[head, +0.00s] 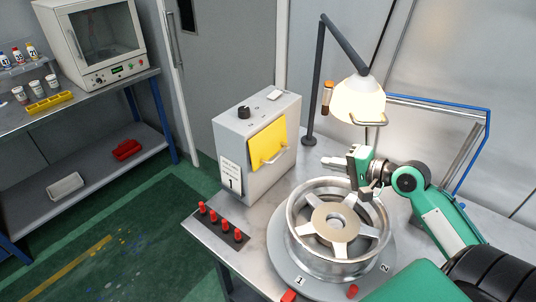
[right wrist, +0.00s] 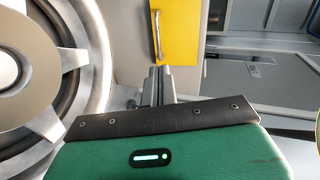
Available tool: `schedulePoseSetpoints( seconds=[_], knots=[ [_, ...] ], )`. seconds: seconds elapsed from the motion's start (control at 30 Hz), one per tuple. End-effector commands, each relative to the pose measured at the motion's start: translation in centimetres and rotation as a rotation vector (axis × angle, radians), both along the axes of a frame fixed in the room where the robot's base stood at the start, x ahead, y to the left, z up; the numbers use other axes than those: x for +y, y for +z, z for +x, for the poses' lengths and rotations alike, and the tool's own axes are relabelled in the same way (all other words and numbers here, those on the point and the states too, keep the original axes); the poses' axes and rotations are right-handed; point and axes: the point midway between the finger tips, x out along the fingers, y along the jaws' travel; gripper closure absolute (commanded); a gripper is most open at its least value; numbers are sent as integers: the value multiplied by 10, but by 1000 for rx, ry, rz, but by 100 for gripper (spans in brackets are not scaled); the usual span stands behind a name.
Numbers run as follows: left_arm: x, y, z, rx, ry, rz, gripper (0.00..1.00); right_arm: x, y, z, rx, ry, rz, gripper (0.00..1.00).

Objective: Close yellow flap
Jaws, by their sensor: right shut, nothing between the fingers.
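The yellow flap (head: 268,143) is on the front of a grey box (head: 232,142) on the table. A pale bar handle (head: 272,156) runs near its lower edge; I cannot tell exactly how far the flap stands out from the box. My right gripper (head: 328,162) is shut and empty, to the right of the flap and above the wheel, apart from the handle. In the right wrist view the closed fingers (right wrist: 158,84) point toward the yellow flap (right wrist: 178,30) and its handle (right wrist: 157,36). My left gripper is not in view.
A metal wheel (head: 338,228) sits on a round grey plate below my right gripper. A lit lamp (head: 358,98) stands behind it. Red pegs (head: 213,217) are in a dark strip at the table's left edge. A side bench (head: 100,92) is at far left.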

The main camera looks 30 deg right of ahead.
Motion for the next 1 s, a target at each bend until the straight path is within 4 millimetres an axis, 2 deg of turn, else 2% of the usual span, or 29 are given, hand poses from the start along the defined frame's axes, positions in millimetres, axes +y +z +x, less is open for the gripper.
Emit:
schedulePoseSetpoints(
  seconds=[0.13, 0.27, 0.47, 0.8, 1.0],
  knots=[
    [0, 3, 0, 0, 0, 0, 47, -7, 1, -8, 46, -29, 79, 100],
    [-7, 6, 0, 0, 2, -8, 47, -4, -1, 0, 49, -31, 86, 100],
    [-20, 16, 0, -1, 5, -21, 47, 8, -9, 27, 46, -30, 85, 100],
    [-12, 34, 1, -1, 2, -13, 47, 30, -28, 77, 45, -29, 82, 100],
    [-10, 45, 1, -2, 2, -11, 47, 40, -38, 101, 47, -30, 80, 100]
  ],
)
